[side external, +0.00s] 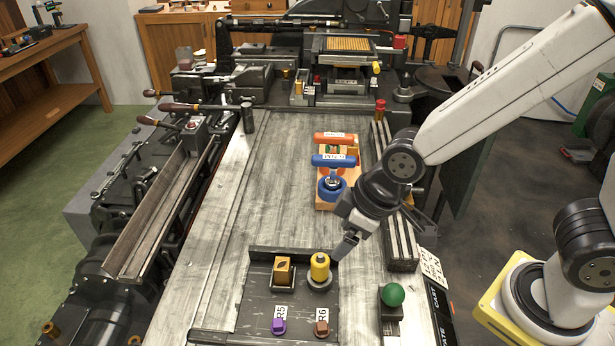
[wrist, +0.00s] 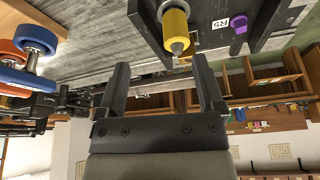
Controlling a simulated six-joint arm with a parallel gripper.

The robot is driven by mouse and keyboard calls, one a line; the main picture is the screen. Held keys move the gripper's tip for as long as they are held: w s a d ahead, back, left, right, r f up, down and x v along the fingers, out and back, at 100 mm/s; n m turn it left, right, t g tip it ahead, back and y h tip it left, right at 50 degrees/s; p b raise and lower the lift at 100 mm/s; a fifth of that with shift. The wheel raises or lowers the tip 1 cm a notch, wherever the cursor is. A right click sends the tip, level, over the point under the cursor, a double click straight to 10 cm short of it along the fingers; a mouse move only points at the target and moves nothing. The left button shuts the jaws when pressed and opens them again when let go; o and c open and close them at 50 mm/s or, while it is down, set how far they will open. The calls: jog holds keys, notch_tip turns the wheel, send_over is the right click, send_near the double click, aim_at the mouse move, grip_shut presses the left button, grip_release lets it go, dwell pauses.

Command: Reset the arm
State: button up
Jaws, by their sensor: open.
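My gripper (side external: 348,243) is open and empty, held above the metal bed beside a dark tray. In the wrist view its two dark fingers (wrist: 163,90) stand apart with nothing between them. A yellow cylinder (side external: 319,267) stands upright on a seat in the tray, just left of my gripper in the side view. The same yellow cylinder (wrist: 176,28) shows beyond the fingertips in the wrist view, apart from them.
The tray (side external: 259,300) also holds a gold block (side external: 282,270), a purple knob (side external: 278,326) and a brown knob (side external: 321,328). A green ball (side external: 392,294) stands at its right. A wooden block with orange (side external: 335,138) and blue (side external: 334,160) handles stands behind. The bed's left half is clear.

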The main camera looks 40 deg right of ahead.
jog(key=d+f+m+g+h, duration=0.1)
jog(key=d+m, duration=0.5)
jog(key=d, duration=0.9)
jog(key=shift+s+d+f+m+h, duration=0.15)
jog(key=shift+f+m+h, duration=0.15)
jog(key=shift+f+h, duration=0.55)
jog(key=shift+f, duration=0.1)
jog(key=shift+c, duration=1.3)
jog(key=shift+w+a+m+y, duration=0.15)
jog(key=shift+w+a+m, duration=0.1)
jog(key=shift+a+m, duration=0.25)
jog(key=shift+w+a+m+y, duration=0.1)
jog(key=shift+w+a+m, duration=0.15)
jog(key=shift+a+m, duration=0.25)
jog(key=shift+c, duration=0.2)
notch_tip(320, 180, up, 3)
jog(key=m+g, duration=0.3)
jog(key=m, duration=1.3)
send_over(320, 259)
jog(key=shift+f, duration=0.15)
jog(key=shift+f, duration=0.1)
jog(key=shift+f, duration=3.8)
